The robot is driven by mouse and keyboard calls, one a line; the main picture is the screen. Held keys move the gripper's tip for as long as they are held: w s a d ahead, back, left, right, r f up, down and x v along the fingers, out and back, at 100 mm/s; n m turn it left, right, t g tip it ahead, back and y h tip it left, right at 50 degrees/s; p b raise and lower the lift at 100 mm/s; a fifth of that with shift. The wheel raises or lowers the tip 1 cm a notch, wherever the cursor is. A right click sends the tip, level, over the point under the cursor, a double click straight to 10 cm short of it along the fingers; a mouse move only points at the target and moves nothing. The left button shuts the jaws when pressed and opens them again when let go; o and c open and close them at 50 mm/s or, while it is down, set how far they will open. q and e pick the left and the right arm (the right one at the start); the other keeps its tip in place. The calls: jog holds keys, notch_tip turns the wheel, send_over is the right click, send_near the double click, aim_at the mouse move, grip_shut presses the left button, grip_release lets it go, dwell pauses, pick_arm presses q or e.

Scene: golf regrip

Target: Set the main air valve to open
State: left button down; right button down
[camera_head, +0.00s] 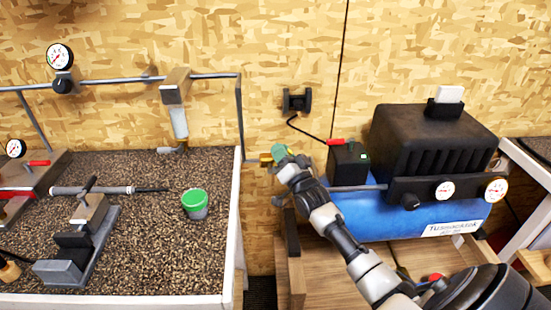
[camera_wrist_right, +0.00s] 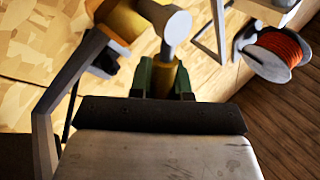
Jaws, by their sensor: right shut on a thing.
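The main air valve (camera_head: 266,160) shows as a small brass-yellow fitting at the end of the pipe, just right of the workbench. My right gripper (camera_head: 281,153) reaches it from the right and covers part of it. In the right wrist view the valve (camera_wrist_right: 124,20) has a yellow body and a round grey stem. The green fingertips of my right gripper (camera_wrist_right: 162,80) are shut on its yellow handle, which lies between them. The handle's full angle is hidden by the fingers. My left gripper is not in view.
A blue compressor tank (camera_head: 375,222) with a black housing (camera_head: 430,140) stands right of the valve, near my right arm. The speckled workbench (camera_head: 150,240) is on the left, with a green-lidded cup (camera_head: 194,203). An orange hose reel (camera_wrist_right: 272,55) shows in the wrist view.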

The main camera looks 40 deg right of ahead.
jog(key=shift+s+d+f+m+g+h+b, duration=0.2)
jog(key=shift+d+f+m+h+b, duration=0.4)
jog(key=shift+m+h+b, duration=1.6)
jog(key=shift+s+d+f+m+g+h+b, duration=0.25)
jog(key=shift+f+m+h+b, duration=0.45)
jog(key=shift+m+h, duration=1.7)
jog(key=shift+s+d+f+m+g+h+b, duration=0.1)
jog(key=shift+s+d+f+m+h+b, duration=0.65)
jog(key=shift+m, duration=2.85)
jog(key=shift+w+a+f+m+h+b, duration=0.15)
jog(key=shift+w+a+m+h+b, duration=0.15)
jog(key=shift+w+h+b, duration=0.2)
jog(key=shift+s, duration=0.1)
jog(key=c, duration=1.1)
grip_release()
